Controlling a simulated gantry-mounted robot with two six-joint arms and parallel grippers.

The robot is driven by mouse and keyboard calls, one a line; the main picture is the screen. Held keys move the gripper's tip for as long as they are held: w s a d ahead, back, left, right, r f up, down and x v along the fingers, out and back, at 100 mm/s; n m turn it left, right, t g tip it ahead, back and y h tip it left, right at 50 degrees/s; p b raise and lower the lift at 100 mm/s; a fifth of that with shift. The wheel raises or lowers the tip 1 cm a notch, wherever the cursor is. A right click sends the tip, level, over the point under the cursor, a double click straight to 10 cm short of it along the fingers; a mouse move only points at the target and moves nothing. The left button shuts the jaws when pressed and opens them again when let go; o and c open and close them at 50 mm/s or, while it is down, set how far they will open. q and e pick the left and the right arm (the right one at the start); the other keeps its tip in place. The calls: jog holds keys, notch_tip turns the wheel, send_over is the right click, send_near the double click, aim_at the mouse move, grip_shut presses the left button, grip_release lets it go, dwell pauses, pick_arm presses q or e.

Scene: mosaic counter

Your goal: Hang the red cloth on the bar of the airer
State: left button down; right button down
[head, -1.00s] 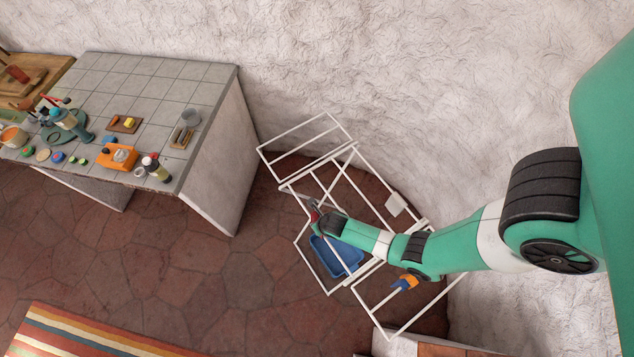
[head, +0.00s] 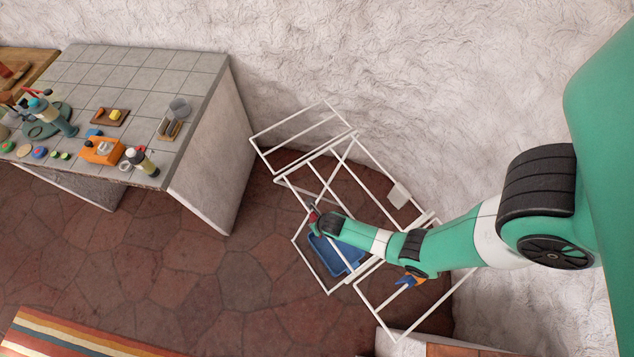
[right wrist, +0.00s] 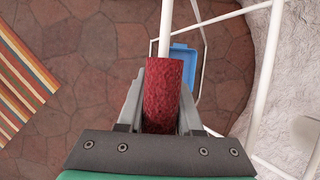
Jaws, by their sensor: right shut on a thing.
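The red cloth (right wrist: 163,95) is between the fingers of my right gripper (right wrist: 162,100) in the right wrist view, and the gripper is shut on it. In the head view only a small red patch of cloth (head: 313,214) shows at the gripper (head: 316,218). The white airer (head: 290,180) stands on the floor by the wall, with my right arm over it. In the right wrist view a white bar (right wrist: 166,30) lines up with the cloth and disappears behind it. I cannot tell whether the cloth touches the bar. My left gripper is not in view.
A blue basin (head: 335,256) lies under the airer. A tiled counter (head: 135,80) with several objects stands at left. A striped rug (head: 70,335) lies in front.

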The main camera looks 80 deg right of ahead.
jog(key=shift+f+b, duration=1)
jog(key=shift+f, duration=0.4)
jog(key=c, duration=0.5)
grip_release()
jog(key=shift+r, duration=0.15)
jog(key=p+v, duration=0.6)
jog(key=v, duration=0.4)
jog(key=shift+r, duration=0.2)
jog(key=shift+s+a+r+p, duration=0.25)
jog(key=shift+r+p, duration=0.2)
jog(key=shift+p, duration=0.2)
